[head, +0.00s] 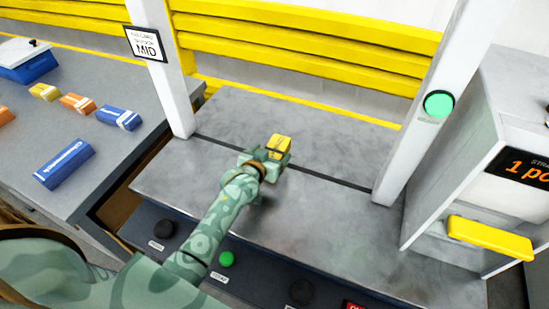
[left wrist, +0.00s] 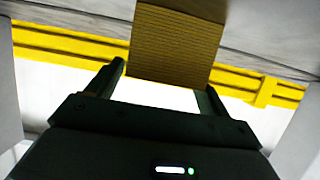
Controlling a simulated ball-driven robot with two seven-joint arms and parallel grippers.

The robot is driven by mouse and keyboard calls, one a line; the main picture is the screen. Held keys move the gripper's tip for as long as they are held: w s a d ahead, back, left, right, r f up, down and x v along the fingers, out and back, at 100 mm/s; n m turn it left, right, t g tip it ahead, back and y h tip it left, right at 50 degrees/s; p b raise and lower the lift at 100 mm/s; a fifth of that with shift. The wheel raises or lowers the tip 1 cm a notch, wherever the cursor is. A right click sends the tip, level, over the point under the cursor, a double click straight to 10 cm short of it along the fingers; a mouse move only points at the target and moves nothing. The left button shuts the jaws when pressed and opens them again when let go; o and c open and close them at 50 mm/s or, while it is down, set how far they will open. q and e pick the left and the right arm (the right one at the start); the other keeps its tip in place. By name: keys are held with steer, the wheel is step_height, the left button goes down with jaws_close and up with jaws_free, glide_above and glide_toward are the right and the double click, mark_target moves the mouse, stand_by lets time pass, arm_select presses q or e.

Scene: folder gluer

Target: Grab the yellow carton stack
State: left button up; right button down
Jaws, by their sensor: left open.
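The yellow carton stack (head: 279,145) stands on the grey machine table, close to the dark slot line. In the left wrist view the stack (left wrist: 176,42) shows as a layered yellow-brown block just beyond the fingers. My left gripper (head: 272,157) is at the stack in the head view, with its fingers towards it. In the left wrist view the left gripper (left wrist: 160,85) is open, its two fingers apart with a gap between them. I cannot tell whether the fingers touch the stack. My right gripper is not in view.
A grey side table at the left holds blue (head: 65,164), orange (head: 78,103) and yellow (head: 44,91) packs. White posts (head: 161,80) flank the machine table. A white machine with a yellow handle (head: 490,237) stands at the right. Yellow rails (head: 300,45) run behind.

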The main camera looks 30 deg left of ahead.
arm_select(q)
steer(key=shift+x, duration=0.85)
steer(key=shift+s+r, duration=0.1)
steer(key=shift+s, duration=0.05)
steer(key=c, duration=1.3)
